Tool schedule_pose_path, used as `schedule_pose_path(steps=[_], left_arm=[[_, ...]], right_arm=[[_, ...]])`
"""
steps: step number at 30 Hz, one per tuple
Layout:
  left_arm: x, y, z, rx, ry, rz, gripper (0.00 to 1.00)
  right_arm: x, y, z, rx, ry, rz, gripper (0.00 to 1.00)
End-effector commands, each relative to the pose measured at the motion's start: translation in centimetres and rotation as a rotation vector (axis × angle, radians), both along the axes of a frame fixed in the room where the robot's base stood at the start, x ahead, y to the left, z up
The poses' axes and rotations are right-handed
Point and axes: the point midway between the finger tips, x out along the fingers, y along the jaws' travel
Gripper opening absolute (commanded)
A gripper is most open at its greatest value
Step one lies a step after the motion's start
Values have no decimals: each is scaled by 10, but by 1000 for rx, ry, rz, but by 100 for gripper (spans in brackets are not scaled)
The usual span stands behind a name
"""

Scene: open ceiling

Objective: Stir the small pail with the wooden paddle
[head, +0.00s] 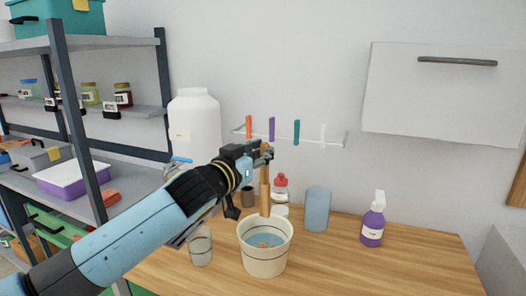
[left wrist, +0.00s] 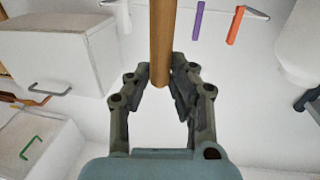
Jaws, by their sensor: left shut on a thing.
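The small pail (head: 264,263) is cream with dark bands and stands upright on the wooden table. Bluish liquid (head: 262,239) shows inside it, with a brownish patch near the middle. My left gripper (head: 266,154) is above the pail and shut on the wooden paddle (head: 265,195), which hangs nearly upright. Its lower end meets the pail's far rim in the head view; I cannot tell whether it is inside. In the left wrist view the paddle's shaft (left wrist: 161,45) is between the fingers (left wrist: 160,85). My right gripper is out of view.
A clear glass (head: 201,247) stands left of the pail. Behind it are a red-capped bottle (head: 281,187) and a blue cylinder (head: 317,209). A purple spray bottle (head: 373,224) stands right. A peg rail (head: 308,139) is on the wall. The table's front right is clear.

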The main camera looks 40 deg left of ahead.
Motion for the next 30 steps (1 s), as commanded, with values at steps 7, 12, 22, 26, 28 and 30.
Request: schedule_pose_path(steps=[7,12,22,26,28,30], left_arm=[[0,0,-23,0,0,0,0],[0,0,-39,0,0,-1,0],[0,0,-68,0,0,0,0],[0,0,-79,0,0,0,0],[0,0,-85,0,0,0,0],[0,0,-91,0,0,0,0]], right_arm=[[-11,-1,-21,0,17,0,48],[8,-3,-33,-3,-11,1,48],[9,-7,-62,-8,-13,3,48],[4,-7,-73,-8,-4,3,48],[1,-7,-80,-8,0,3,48],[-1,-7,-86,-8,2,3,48]])
